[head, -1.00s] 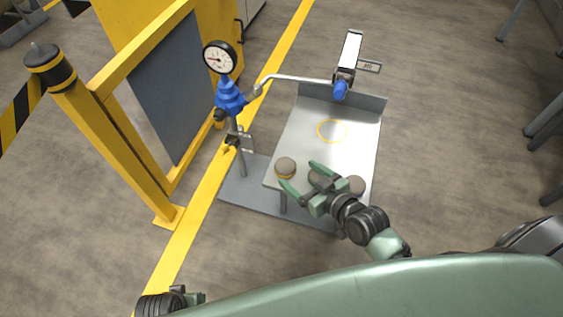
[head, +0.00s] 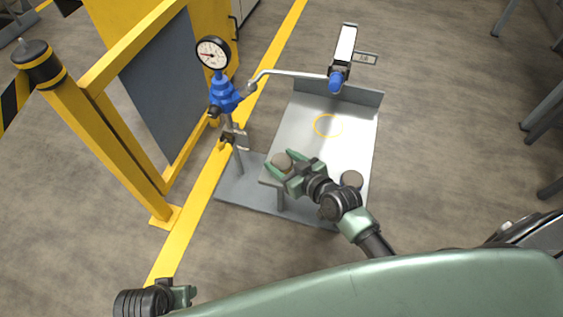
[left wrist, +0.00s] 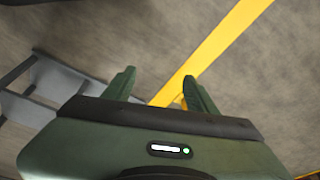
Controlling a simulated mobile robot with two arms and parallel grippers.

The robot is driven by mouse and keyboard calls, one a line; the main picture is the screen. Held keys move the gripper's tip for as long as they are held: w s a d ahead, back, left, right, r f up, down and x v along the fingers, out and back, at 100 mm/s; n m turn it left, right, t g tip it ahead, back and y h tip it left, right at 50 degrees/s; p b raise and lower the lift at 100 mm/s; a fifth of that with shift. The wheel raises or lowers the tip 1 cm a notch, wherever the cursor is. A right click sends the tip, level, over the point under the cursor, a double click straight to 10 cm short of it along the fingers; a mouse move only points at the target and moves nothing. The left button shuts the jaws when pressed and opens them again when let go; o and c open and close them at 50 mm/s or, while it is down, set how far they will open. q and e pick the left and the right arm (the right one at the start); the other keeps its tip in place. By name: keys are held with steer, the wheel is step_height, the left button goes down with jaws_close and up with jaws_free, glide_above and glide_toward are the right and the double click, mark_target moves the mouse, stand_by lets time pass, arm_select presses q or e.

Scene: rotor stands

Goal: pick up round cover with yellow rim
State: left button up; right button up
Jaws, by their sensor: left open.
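My left gripper (left wrist: 160,88) is open and empty in the left wrist view, over the floor. In the head view, part of my left gripper (head: 184,296) shows at the bottom left.
Another round grey cover (head: 351,179) sits at the plate's near right. A gauge (head: 213,53) on a blue fitting (head: 222,95) stands left of the plate. A yellow barrier (head: 95,135) is further left.

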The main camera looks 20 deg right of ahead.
steer(key=shift+c, duration=1.4)
steer(key=shift+r, duration=0.15)
